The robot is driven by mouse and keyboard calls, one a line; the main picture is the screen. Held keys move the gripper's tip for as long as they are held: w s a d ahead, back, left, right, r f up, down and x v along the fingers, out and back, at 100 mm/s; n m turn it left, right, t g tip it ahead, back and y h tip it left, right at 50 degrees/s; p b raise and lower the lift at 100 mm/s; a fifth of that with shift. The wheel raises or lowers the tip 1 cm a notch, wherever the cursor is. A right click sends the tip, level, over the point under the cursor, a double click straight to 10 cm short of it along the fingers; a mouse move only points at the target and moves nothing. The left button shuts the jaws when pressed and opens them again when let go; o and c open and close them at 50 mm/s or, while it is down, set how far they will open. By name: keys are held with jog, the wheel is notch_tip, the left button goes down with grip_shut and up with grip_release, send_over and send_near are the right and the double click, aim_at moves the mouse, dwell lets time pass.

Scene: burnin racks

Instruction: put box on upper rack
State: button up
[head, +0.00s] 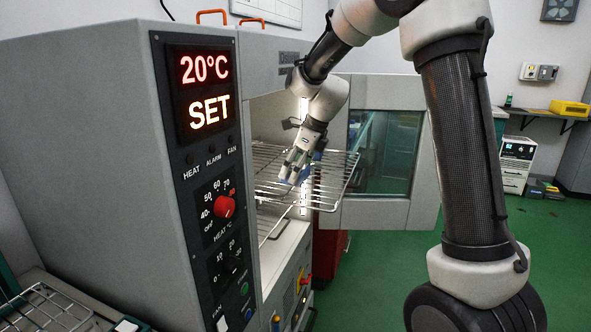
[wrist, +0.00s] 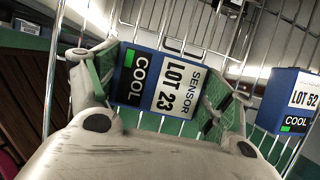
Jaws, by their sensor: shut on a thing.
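My gripper (head: 297,170) is shut on a blue and white box (wrist: 160,82) labelled SENSOR LOT 23 with a COOL mark. In the wrist view the box sits between the two green-padded fingers. In the head view my gripper is at the upper rack (head: 341,186), a wire shelf extending out of the open chamber. Wire bars show right behind the box; I cannot tell whether it touches them. The gripper hides most of the box in the head view.
A second blue box (wrist: 291,100), labelled LOT 52 COOL, is to the right in the wrist view. A lower wire rack (head: 270,226) lies beneath. The chamber door (head: 426,160) stands open at the right. The control panel side (head: 190,130) is at the left.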

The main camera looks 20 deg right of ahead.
jog(key=o, duration=1.1)
jog(key=shift+f, duration=0.1)
jog(key=v, duration=1.2)
jog(key=s+d+f+n+h, duration=0.1)
jog(key=s+d+n, duration=0.2)
jog(key=s+n, duration=0.5)
jog(key=s+d+f+n+t+h, duration=0.1)
jog(key=s+d+n, duration=0.3)
jog(key=s+n, duration=0.4)
jog(key=s+d+f+n+h, duration=0.1)
jog(key=s+d+n, duration=0.3)
jog(key=s+n, duration=0.5)
jog(key=shift+s+f+h, duration=0.1)
jog(key=shift+s+h, duration=0.1)
jog(key=shift+s, duration=1.35)
jog(key=shift+s+f+h, duration=0.1)
jog(key=shift+s+h, duration=0.1)
jog(key=shift+s, duration=1.4)
